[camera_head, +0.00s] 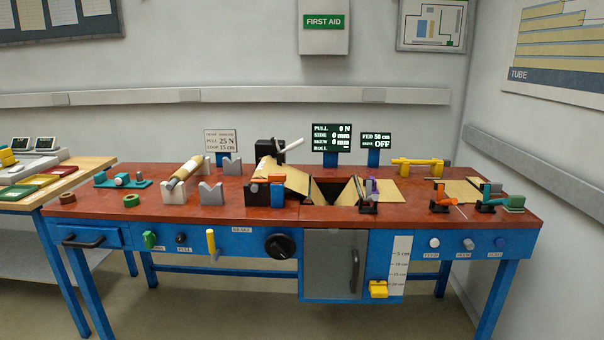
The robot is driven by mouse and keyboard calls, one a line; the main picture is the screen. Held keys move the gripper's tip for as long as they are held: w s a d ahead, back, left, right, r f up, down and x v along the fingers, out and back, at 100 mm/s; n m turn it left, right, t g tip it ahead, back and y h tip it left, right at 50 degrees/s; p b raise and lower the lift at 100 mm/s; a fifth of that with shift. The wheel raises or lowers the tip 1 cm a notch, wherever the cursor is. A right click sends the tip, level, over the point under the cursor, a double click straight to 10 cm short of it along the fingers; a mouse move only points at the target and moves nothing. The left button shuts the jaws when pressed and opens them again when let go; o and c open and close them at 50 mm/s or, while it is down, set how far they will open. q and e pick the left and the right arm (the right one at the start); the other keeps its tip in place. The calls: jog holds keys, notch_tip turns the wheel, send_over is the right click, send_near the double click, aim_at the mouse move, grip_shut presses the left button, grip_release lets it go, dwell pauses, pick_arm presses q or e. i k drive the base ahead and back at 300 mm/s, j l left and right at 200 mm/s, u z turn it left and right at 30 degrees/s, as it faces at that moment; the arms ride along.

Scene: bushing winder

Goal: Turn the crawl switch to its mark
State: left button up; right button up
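I cannot tell for sure which control is the crawl switch, as the small labels are too blurred to read. On the blue front panel (340,240) at the left are a green control (149,240) and a small dark knob (181,238). A yellow lever (211,242) and a large black round knob (280,246) follow to the right. At the right end are a white button (434,243), a grey knob (468,244) and a dark blue button (500,242). No mark can be made out. Neither of my grippers is in view.
The red-brown bench top (330,214) holds a paper roll (185,171), a black-handled unit (270,152) and several small tools. A grey door (330,265) and yellow block (378,289) are at the front. The dark display (377,142) reads OFF. A side table (75,188) stands left.

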aim_at(149, 238)
jog(key=i+j, duration=0.3)
jog(key=i, duration=0.15)
jog(key=i+j, duration=0.35)
jog(key=i, duration=0.15)
jog(key=i+j, duration=0.3)
jog(key=i, duration=0.15)
jog(key=i+j, duration=0.35)
jog(key=i+u, duration=0.05)
jog(key=i, duration=0.05)
